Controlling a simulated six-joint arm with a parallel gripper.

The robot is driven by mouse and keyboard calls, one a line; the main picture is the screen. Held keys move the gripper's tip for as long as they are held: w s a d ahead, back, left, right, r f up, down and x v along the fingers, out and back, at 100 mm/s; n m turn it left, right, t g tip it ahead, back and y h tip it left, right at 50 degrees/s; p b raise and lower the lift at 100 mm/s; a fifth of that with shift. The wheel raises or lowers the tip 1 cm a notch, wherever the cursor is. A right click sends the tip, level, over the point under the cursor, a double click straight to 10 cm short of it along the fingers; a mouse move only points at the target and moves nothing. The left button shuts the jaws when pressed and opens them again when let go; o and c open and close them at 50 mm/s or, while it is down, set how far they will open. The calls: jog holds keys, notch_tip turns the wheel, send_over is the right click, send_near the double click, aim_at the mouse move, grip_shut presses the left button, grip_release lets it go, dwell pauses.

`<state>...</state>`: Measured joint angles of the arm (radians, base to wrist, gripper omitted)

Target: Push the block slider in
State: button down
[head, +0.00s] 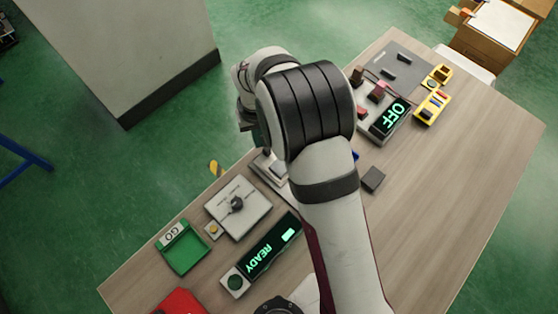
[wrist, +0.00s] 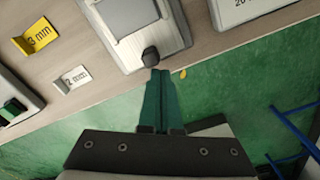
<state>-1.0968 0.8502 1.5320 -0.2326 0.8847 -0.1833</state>
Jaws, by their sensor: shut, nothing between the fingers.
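In the wrist view, a light-grey fixture with a paler raised plate, which looks like the block slider (wrist: 143,35), sits at the table edge. A dark rounded knob (wrist: 151,57) stands at its near edge. My gripper (wrist: 160,74) is shut and empty, with its dark green fingertips just below the knob; I cannot tell whether they touch it. In the head view, my arm hides my gripper and most of this fixture; a pale corner (head: 264,166) shows beside the arm.
In the wrist view, a yellow 3 mm tag (wrist: 36,38) and a white 2 mm tag (wrist: 70,79) stand left. In the head view, a dial panel (head: 240,207), READY display (head: 262,258), green tray (head: 182,247) and OFF display (head: 391,117) share the table. The right tabletop (head: 455,165) is clear.

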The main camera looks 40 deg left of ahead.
jog(key=shift+d, duration=0.1)
jog(key=shift+d, duration=4.1)
jog(key=shift+a, duration=0.45)
jog(key=shift+r, duration=0.35)
notch_tip(320, 180, up, 7)
jog(key=shift+r, duration=0.15)
